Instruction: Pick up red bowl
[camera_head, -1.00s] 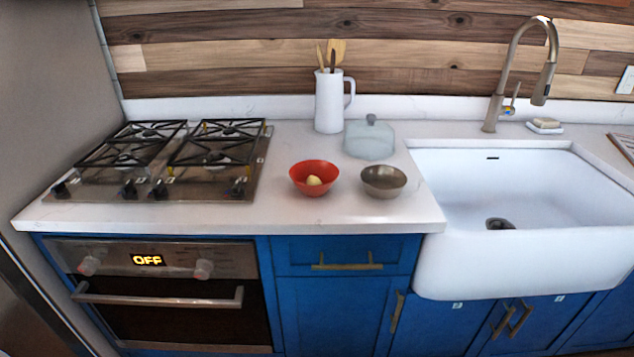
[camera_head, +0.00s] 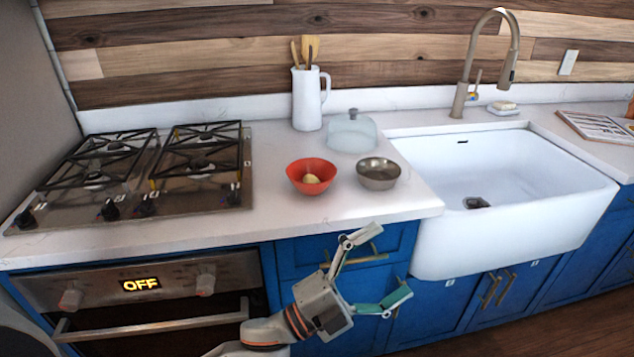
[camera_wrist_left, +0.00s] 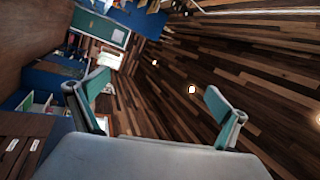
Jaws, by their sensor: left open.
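My right gripper is not in view.
A metal bowl (camera_head: 378,178) stands just right of the red bowl. Behind are a glass dome (camera_head: 352,134) and a white pitcher (camera_head: 307,100) with utensils. A gas stove (camera_head: 140,175) is left, a white sink (camera_head: 470,168) right. The counter (camera_head: 290,222) in front of the bowls is clear.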

